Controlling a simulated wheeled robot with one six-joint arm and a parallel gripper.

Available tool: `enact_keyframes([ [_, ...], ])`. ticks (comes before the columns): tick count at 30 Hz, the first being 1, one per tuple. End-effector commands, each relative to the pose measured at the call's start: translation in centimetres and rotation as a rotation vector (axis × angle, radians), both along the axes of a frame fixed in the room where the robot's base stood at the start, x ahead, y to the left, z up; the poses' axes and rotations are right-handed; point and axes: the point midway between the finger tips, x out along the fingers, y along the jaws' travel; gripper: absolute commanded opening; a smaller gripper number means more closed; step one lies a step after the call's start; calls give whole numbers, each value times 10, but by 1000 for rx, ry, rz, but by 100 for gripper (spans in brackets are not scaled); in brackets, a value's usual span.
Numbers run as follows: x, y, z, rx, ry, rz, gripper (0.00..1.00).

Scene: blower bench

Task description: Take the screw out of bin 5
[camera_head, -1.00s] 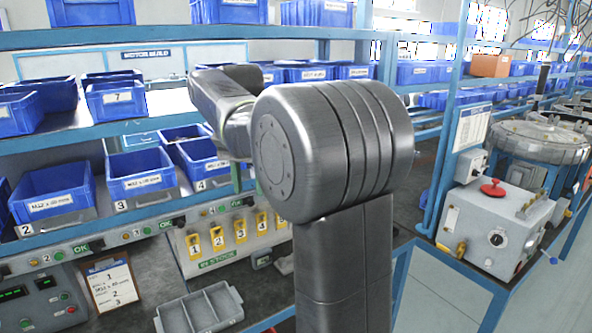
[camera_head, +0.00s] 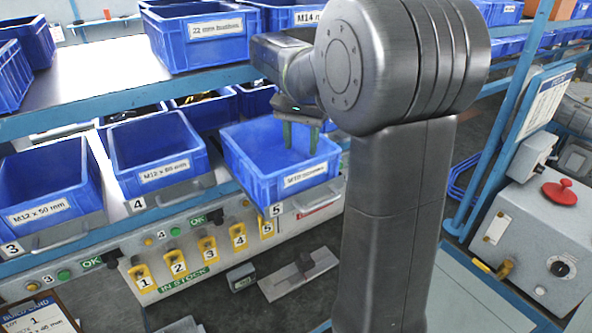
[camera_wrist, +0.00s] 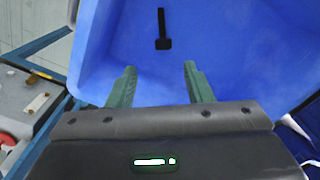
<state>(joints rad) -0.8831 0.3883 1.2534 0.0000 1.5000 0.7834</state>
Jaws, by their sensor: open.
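Bin 5 (camera_head: 262,181) is a blue open bin on the lower shelf in the head view, above the number 5 plate; its front label is hard to read. My gripper (camera_head: 300,148) points down into it with two green fingers. In the wrist view the fingers (camera_wrist: 158,82) are apart with nothing between them. A dark screw (camera_wrist: 162,30) lies on the blue bin floor (camera_wrist: 225,45), its head toward my gripper, a little beyond the fingertips. In the head view the screw is hidden by the bin wall.
Bin 4 (camera_head: 148,178) and the M12 x 50 mm bin (camera_head: 45,215) stand to the left. The 22 mm bushes bin (camera_head: 203,52) sits on the shelf above, near my arm. Yellow numbered tags (camera_head: 208,250) hang below. A grey box with a red button (camera_head: 560,192) stands at right.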

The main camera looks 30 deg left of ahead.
Motion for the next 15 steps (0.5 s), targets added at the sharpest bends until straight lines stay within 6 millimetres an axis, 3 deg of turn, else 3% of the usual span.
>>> enact_keyframes([
  [8, -1, 2, -21, -2, 2, 1, 47],
  [15, -3, 6, -56, -2, 2, 1, 47],
])
